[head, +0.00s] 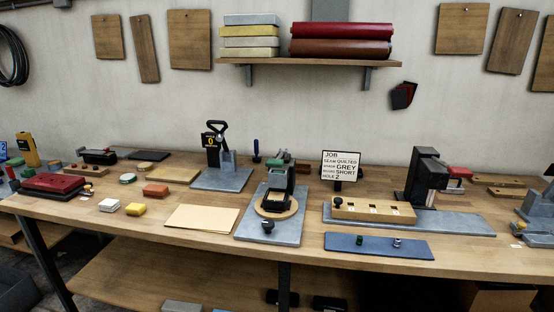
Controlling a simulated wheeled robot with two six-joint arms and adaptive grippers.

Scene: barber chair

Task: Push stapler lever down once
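Several bench devices stand on the wooden workbench, and I cannot tell for certain which is the stapler. One device (228,163) at the back, left of centre, has a black looped handle (217,127) raised above a grey base plate. A second, black upright device (280,178) stands at the centre on a grey plate, with a green piece on top and a round wooden disc below. A third, black block-shaped device (427,175) stands at the right on a long grey plate. Neither of my grippers shows in the head view.
A job sign (341,166) stands right of centre. A blue mat (378,246) with small parts and a tan sheet (202,218) lie near the front edge. A red case (52,187) sits at the left. Grey-black hardware (537,207) is cut off at the right edge.

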